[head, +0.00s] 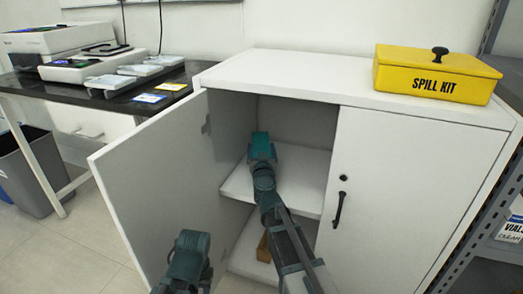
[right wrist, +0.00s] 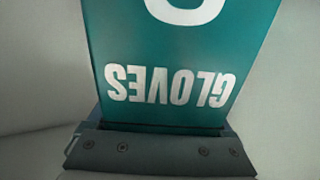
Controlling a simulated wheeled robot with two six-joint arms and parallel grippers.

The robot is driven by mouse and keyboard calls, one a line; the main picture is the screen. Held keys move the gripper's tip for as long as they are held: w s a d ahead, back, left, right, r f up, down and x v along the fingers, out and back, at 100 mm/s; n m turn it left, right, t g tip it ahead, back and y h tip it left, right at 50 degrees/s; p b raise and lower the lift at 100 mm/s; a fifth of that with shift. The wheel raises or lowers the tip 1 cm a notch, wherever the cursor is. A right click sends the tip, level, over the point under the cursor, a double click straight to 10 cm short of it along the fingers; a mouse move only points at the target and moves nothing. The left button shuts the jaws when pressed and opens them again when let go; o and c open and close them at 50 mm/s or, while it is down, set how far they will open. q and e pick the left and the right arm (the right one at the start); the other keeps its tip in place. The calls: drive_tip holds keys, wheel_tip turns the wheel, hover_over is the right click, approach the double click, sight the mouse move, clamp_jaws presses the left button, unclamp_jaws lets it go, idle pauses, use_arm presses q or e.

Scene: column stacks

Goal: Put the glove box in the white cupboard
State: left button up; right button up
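The white cupboard (head: 300,72) stands in front of me with its left door (head: 150,180) swung open and its right door (head: 405,200) closed. The glove box (head: 260,146) is teal and sits at the end of my right arm, inside the open left half, over the middle shelf (head: 308,188). In the right wrist view the glove box (right wrist: 175,55) fills the middle, with white GLOVES lettering upside down. My right gripper (right wrist: 160,135) is shut on it. I cannot tell whether the box touches the shelf.
A yellow spill kit box (head: 437,75) stands on the cupboard top. A brown object (head: 264,247) lies in the lower compartment. A dark bench (head: 120,97) with instruments is at left, a grey bin (head: 32,172) below it. Metal shelving (head: 470,240) stands close at right.

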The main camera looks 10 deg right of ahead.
drive_tip(key=shift+o, duration=0.7)
drive_tip(key=shift+r, duration=0.2)
drive_tip(key=s+a, duration=0.2)
drive_tip(key=s, duration=0.9)
drive_tip(key=shift+s+a, duration=0.2)
drive_tip(key=shift+s, duration=0.15)
drive_tip(key=shift+s, duration=0.1)
